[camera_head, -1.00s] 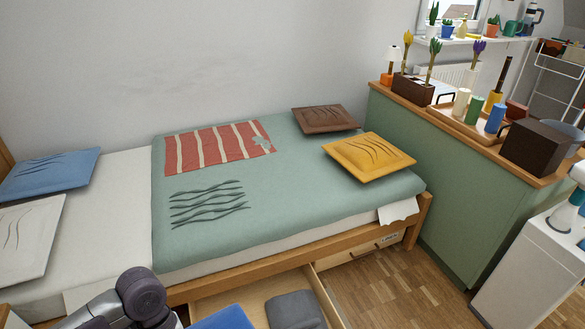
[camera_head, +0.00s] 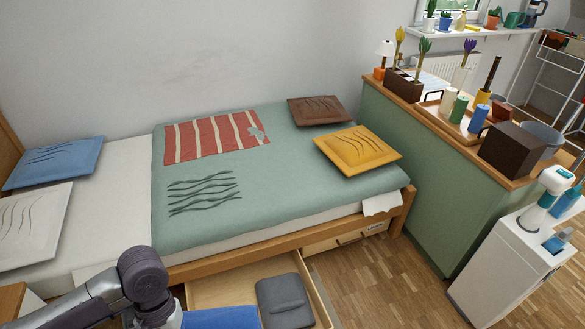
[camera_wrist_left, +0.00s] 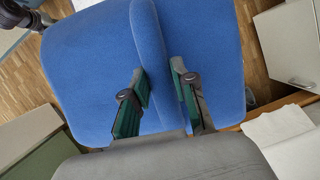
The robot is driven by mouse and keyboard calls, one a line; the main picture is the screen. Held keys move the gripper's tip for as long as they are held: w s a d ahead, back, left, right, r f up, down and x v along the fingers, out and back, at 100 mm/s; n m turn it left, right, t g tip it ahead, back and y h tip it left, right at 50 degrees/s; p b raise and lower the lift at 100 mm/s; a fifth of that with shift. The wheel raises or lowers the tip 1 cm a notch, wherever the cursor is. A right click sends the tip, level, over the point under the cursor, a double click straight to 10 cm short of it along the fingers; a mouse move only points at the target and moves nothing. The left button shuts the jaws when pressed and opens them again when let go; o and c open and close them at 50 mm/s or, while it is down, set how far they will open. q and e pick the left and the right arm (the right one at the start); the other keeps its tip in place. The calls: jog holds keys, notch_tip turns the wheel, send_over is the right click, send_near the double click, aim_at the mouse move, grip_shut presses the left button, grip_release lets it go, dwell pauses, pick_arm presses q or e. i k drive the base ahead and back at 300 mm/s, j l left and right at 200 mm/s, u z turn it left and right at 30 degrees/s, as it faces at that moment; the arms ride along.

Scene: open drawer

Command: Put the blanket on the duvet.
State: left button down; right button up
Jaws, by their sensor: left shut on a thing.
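A blue folded cloth (camera_wrist_left: 85,75), which looks like the blanket, fills much of the left wrist view. My left gripper (camera_wrist_left: 160,90) is shut on a raised fold of it. In the head view the cloth (camera_head: 222,319) shows only partly at the bottom edge, over the left part of the open drawer, and my left fingers are hidden there. The green duvet (camera_head: 275,185) lies flat on the bed, farther back than the cloth and apart from it. My right gripper is not in view.
The open drawer (camera_head: 318,300) holds a grey folded cloth (camera_head: 284,300). A striped red throw (camera_head: 205,138), a brown cushion (camera_head: 318,110) and a yellow cushion (camera_head: 357,148) lie on the duvet. Its front middle is clear. A green partition (camera_head: 430,180) stands right of the bed.

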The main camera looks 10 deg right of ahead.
aim_at(295, 169)
jog(key=i+l, duration=0.15)
jog(key=l, duration=0.25)
jog(key=i+l, duration=0.15)
jog(key=l, duration=0.2)
jog(key=i+l+u, duration=0.1)
jog(key=l, duration=0.3)
jog(key=i+l, duration=0.15)
jog(key=l, duration=0.25)
jog(key=i+l, duration=0.15)
jog(key=l, duration=0.25)
jog(key=i+l, duration=0.15)
jog(key=l, duration=0.25)
jog(key=i+l, duration=0.15)
jog(key=i, duration=0.25)
jog(key=i+l+u, duration=0.1)
jog(key=i, duration=0.3)
jog(key=i+l, duration=0.2)
jog(key=i, duration=0.2)
jog(key=j+u, duration=0.05)
